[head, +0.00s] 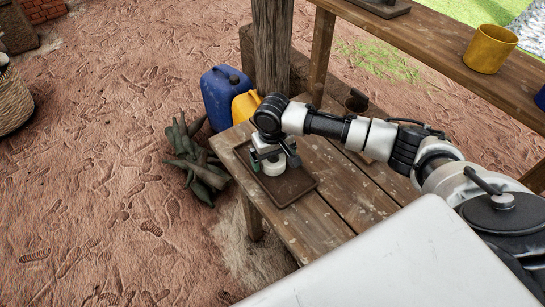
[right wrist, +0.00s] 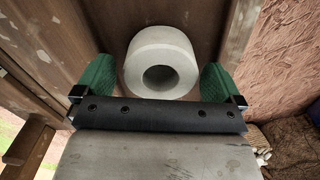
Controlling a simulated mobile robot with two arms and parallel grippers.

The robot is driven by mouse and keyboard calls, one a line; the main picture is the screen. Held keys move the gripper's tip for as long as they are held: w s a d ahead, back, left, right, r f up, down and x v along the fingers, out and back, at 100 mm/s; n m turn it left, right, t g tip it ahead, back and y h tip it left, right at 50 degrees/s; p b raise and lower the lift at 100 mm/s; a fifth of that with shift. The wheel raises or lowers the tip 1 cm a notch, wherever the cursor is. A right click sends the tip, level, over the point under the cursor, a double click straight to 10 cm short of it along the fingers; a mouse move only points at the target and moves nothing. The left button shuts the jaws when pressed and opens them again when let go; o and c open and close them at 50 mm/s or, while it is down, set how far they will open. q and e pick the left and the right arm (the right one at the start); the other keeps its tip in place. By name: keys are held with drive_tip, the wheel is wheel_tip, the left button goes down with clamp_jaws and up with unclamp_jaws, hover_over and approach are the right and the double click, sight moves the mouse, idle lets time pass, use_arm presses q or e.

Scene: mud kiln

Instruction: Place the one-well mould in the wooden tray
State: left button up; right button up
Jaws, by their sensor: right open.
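The one-well mould, a pale grey round block with a single hole, stands upright on the wooden tray's floor in the head view (head: 273,166) and shows in the right wrist view (right wrist: 160,62). My right gripper (head: 275,162) is above the tray. Its green fingers (right wrist: 156,80) are open on either side of the mould, with gaps visible. My left gripper is not in view.
The plank table (head: 335,190) has bare boards right of the tray. A wooden post (head: 272,45), a blue jerrycan (head: 222,95) and a yellow can (head: 245,105) stand behind. Dark green bottles (head: 195,160) lie on the ground. A yellow cup (head: 489,50) stands on a higher bench.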

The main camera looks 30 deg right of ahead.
wheel_tip(320, 180, up, 12)
idle(0.4)
